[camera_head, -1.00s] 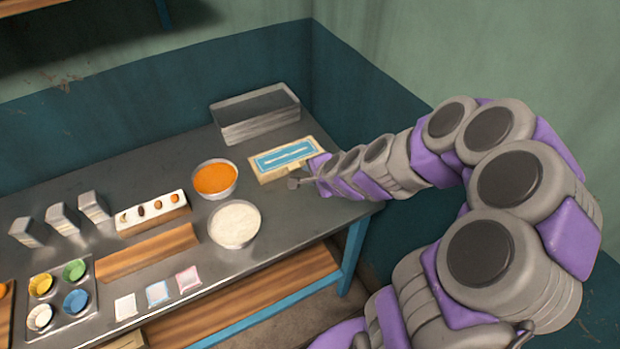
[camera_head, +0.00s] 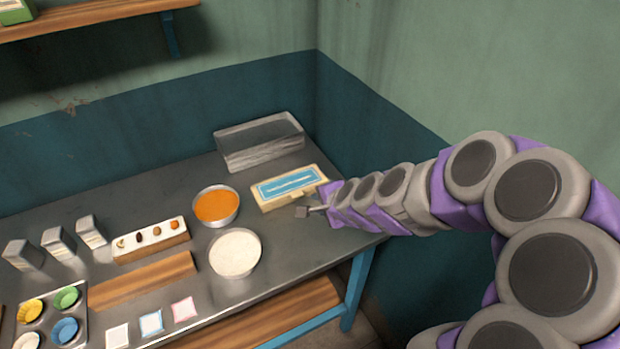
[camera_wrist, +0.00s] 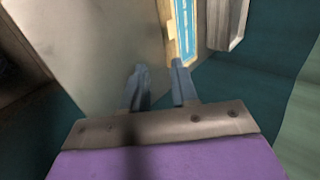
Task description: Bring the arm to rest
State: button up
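My arm reaches in from the right in the head view, and my gripper (camera_head: 303,211) is over the right end of the grey table (camera_head: 290,245), just in front of a cream box with a blue panel (camera_head: 290,188). In the wrist view, the two fingers of my gripper (camera_wrist: 160,82) stand apart with nothing between them. The table top (camera_wrist: 100,45) and part of the blue-panelled box (camera_wrist: 184,30) show beyond the fingers. I cannot tell the exact gap between gripper and table.
A metal tray (camera_head: 260,145) stands behind the box. A bowl of orange liquid (camera_head: 216,205) and a bowl of white contents (camera_head: 235,253) are left of my gripper. A wooden rack (camera_head: 152,240) and several small items lie further left. Walls close in behind and right.

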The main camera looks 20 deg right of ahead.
jog(key=s+a+r+n+g+y, duration=0.1)
jog(key=s+a+n+g, duration=0.1)
jog(key=s+a+n, duration=0.3)
jog(key=s+a+r+n+g, duration=0.2)
jog(key=s+a+n+g, duration=0.15)
jog(key=s, duration=0.35)
jog(key=s+d+r+n+g+h, duration=0.1)
jog(key=s+d+n+g, duration=0.1)
jog(key=s, duration=0.8)
jog(key=s+d+r+n+g+h, duration=0.1)
jog(key=s+n, duration=0.4)
jog(key=s, duration=0.5)
jog(key=shift+s+d+r+g+h, duration=0.35)
jog(key=shift+d+g+h, duration=0.2)
jog(key=shift+g, duration=0.6)
